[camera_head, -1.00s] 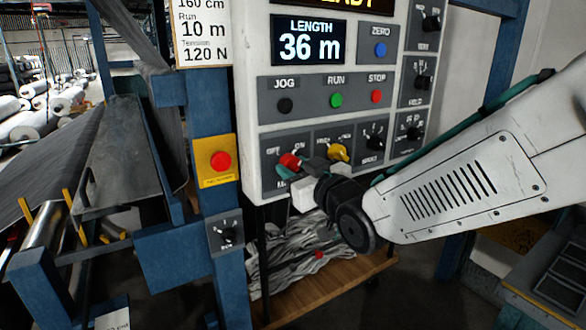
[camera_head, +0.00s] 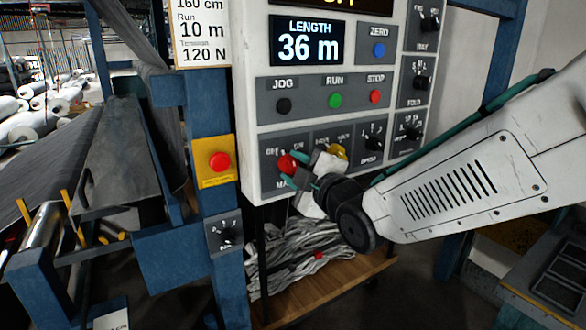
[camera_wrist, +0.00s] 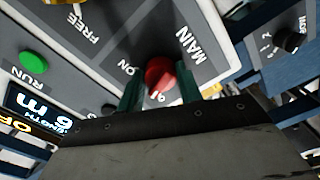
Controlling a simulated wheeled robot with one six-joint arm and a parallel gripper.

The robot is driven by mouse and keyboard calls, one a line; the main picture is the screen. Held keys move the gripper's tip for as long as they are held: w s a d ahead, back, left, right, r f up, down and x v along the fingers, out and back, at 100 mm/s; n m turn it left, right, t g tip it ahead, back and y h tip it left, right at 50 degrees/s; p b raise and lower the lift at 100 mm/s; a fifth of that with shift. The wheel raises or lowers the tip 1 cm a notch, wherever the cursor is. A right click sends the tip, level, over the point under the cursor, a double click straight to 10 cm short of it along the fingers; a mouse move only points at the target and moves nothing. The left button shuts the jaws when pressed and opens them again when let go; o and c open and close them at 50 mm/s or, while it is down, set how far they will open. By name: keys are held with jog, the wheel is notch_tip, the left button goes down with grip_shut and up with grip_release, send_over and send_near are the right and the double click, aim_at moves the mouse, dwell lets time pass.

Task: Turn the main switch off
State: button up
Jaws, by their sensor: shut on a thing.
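The main switch is a red knob (camera_head: 287,164) at the lower left of the white control panel (camera_head: 252,100). It also shows in the wrist view (camera_wrist: 160,74), with "ON" and "MAIN" printed beside it. My gripper (camera_head: 292,169) has its teal fingers on either side of the knob, shut on it. The fingers also flank the knob in the wrist view (camera_wrist: 160,90). The "OFF" label is partly hidden there by the gripper. The top display (camera_head: 325,3) is cut off in the head view but reads as "OFF".
A yellow knob (camera_head: 338,152) sits close right of my gripper. Above are the green RUN button (camera_head: 335,100) and red STOP button (camera_head: 375,97). A red button on a yellow plate (camera_head: 219,161) is on the blue post at left. Grey scraps (camera_head: 290,262) lie below.

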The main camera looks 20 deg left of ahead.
jog(key=n, duration=0.5)
jog(key=shift+f, duration=0.1)
dwell(0.5)
jog(key=o, duration=1)
jog(key=shift+d, duration=0.1)
jog(key=v, duration=0.7)
jog(key=shift+s+d, duration=0.25)
